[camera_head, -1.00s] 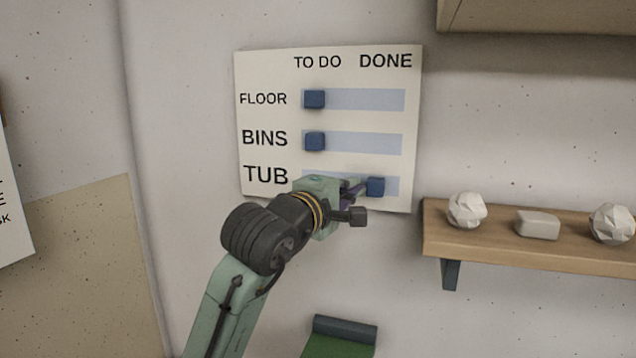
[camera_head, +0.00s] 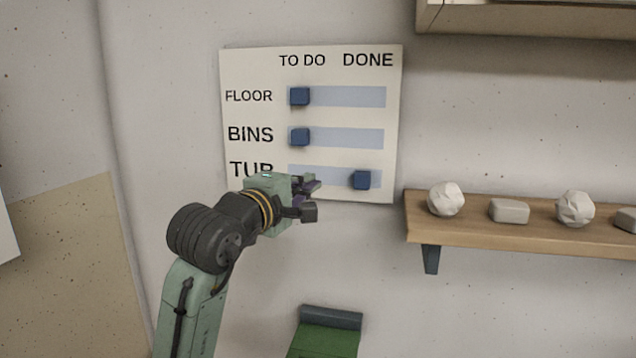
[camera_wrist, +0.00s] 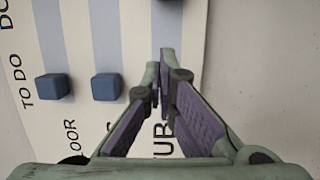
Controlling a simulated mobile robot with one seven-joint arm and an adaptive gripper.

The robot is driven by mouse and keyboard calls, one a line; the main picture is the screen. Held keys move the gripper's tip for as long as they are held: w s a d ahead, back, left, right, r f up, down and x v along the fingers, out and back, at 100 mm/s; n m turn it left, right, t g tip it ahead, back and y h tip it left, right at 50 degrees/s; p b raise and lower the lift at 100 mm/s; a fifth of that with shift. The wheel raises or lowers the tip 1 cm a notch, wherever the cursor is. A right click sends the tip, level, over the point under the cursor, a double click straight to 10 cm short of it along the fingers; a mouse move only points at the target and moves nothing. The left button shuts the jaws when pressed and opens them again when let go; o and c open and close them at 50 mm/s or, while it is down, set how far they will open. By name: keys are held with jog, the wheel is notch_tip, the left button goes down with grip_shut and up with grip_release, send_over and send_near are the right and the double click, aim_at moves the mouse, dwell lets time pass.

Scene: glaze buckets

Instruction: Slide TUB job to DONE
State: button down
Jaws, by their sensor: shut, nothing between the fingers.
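The white job board (camera_head: 311,70) hangs on the wall, with TO DO and DONE headings and FLOOR, BINS and TUB rows. The blue TUB slider (camera_head: 361,180) sits toward the DONE end of its pale blue track; in the wrist view it shows in part at the top edge (camera_wrist: 168,3). The blue FLOOR slider (camera_head: 299,96) and BINS slider (camera_head: 300,137) sit at the TO DO end; both show in the wrist view too. My gripper (camera_head: 312,184) is shut and empty, in front of the TUB row, left of the TUB slider and apart from it. It partly hides the TUB label.
A wooden shelf (camera_head: 520,235) with white faceted balls and grey blocks juts out at the right of the board. A cabinet (camera_head: 530,18) hangs at the upper right. A green object (camera_head: 325,340) is below. The wall between is clear.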

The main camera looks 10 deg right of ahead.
jog(key=b+v, duration=0.1)
jog(key=v, duration=0.5)
jog(key=shift+s+f, duration=0.15)
jog(key=shift+f, duration=0.05)
jog(key=shift+d, duration=0.1)
